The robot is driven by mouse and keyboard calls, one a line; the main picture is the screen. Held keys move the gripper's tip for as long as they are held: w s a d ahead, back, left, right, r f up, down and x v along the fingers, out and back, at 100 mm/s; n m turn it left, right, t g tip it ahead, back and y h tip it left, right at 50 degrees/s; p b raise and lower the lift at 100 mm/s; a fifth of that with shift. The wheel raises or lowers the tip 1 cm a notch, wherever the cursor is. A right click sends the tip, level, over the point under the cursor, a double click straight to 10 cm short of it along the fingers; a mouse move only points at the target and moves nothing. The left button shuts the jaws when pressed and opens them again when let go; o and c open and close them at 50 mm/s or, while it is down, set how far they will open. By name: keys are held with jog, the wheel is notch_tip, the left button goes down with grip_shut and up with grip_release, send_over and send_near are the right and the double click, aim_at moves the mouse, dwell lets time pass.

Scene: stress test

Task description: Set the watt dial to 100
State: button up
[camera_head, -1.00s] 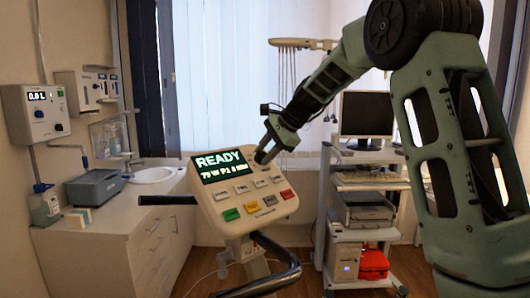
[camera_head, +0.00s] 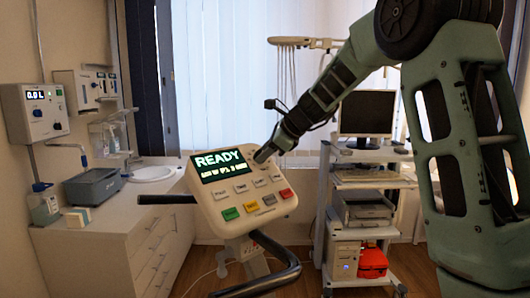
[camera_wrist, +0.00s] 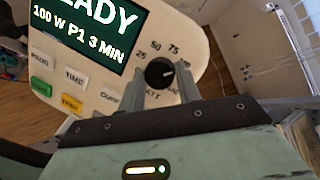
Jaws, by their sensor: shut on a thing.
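The watt dial (camera_wrist: 160,73) is a black round knob on a pale console (camera_head: 228,215), with the marks 25, 50 and 75 around it. My gripper (camera_wrist: 161,88) is shut on the dial, one finger at each side. In the head view my gripper (camera_head: 267,152) is at the console's upper right corner and covers most of the dial. The display (camera_wrist: 90,30) reads 100 W P1 3 MIN in the wrist view; in the head view its lower line is garbled.
Buttons, among them a green one (camera_head: 230,214) and a red one (camera_head: 286,193), lie below the display. A black handlebar (camera_head: 262,284) sticks out below the console. A trolley with a monitor (camera_head: 366,113) stands at right, a sink counter (camera_head: 120,205) at left.

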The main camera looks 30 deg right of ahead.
dwell(0.5)
jog(key=o, duration=1)
jog(key=shift+c, duration=0.2)
jog(key=b+v, duration=0.3)
jog(key=v, duration=1.4)
jog(key=shift+s, duration=0.25)
jog(key=shift+d, duration=0.1)
